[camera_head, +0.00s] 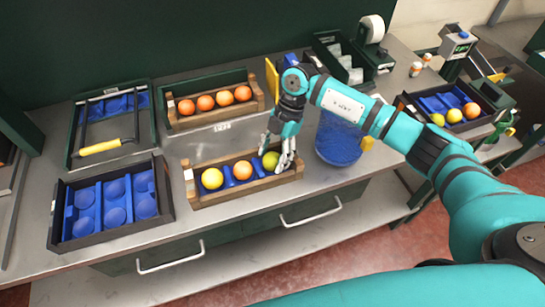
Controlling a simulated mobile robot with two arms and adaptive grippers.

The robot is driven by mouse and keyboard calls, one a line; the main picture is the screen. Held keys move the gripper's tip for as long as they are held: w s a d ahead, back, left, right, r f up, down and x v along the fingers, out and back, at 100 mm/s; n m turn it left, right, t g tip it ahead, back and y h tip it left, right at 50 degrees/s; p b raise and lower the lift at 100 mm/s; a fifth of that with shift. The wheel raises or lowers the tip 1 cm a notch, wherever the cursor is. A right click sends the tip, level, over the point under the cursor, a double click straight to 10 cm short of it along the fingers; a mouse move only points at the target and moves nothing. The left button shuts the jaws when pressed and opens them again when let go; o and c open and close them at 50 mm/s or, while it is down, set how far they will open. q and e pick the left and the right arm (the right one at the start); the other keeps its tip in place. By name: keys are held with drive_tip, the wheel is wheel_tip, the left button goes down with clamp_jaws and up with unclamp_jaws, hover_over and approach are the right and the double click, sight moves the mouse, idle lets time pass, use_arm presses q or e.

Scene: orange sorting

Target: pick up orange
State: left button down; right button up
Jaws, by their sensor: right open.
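A wooden tray (247,189) with a blue insert stands near the table's front edge. Several oranges (206,103) sit in a row in a second wooden tray (218,117) behind. My left gripper is not in view.
A dark crate with an empty blue cupped insert (112,216) stands front left. A blue bin (338,140) stands right of the gripper. A crate with mixed fruit (437,103) is further right.

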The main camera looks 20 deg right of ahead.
drive_tip(key=shift+f, duration=0.1)
drive_tip(key=shift+c, duration=0.2)
drive_tip(key=c, duration=0.8)
drive_tip(key=shift+o, duration=0.2)
